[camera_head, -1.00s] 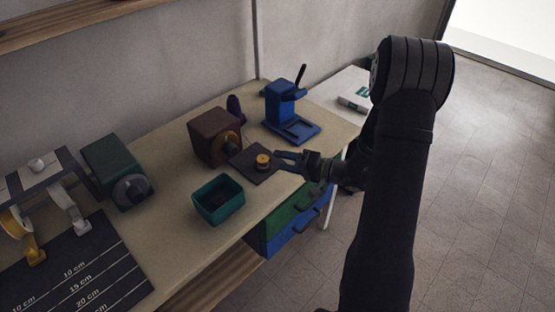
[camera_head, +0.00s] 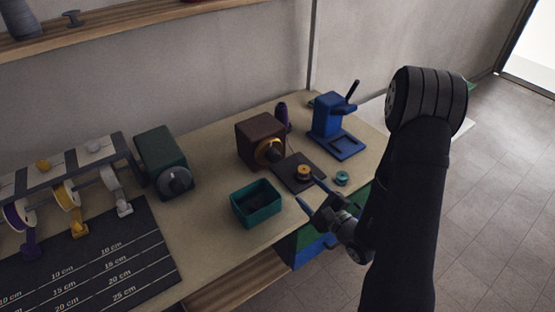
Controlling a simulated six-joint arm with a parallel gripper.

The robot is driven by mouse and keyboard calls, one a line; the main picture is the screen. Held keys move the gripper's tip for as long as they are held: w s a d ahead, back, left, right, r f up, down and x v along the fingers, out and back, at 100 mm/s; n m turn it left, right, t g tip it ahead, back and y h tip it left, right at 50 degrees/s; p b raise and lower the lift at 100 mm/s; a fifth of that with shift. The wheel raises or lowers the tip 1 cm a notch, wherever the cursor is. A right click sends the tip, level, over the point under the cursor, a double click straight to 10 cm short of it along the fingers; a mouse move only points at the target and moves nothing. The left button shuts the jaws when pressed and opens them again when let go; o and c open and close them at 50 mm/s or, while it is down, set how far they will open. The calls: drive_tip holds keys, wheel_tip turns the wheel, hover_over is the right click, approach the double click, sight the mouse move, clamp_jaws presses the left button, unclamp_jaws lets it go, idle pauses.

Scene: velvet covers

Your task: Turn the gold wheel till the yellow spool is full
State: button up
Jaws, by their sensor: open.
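The gold wheel (camera_head: 270,152) is a gold ring with a dark centre on the front of a brown box (camera_head: 256,134). A small yellow spool (camera_head: 303,171) stands upright on a dark plate (camera_head: 290,182) just in front of the box. How much is wound on it is too small to tell. My gripper (camera_head: 309,191) is open and empty, its two fingers spread, in front of the spool and plate and apart from the wheel. It seems to touch nothing.
A teal spool (camera_head: 341,178) sits right of the plate. A teal bin (camera_head: 257,204) lies to the left and a blue press (camera_head: 335,130) behind. A purple cone (camera_head: 282,116) stands behind the brown box. A green box (camera_head: 163,160) and ribbon rack (camera_head: 70,172) are further left.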

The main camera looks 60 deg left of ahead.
sight(277, 159)
drive_tip(key=a, duration=1.7)
drive_tip(key=shift+a, duration=0.1)
drive_tip(key=shift+c, duration=0.2)
drive_tip(key=c, duration=0.9)
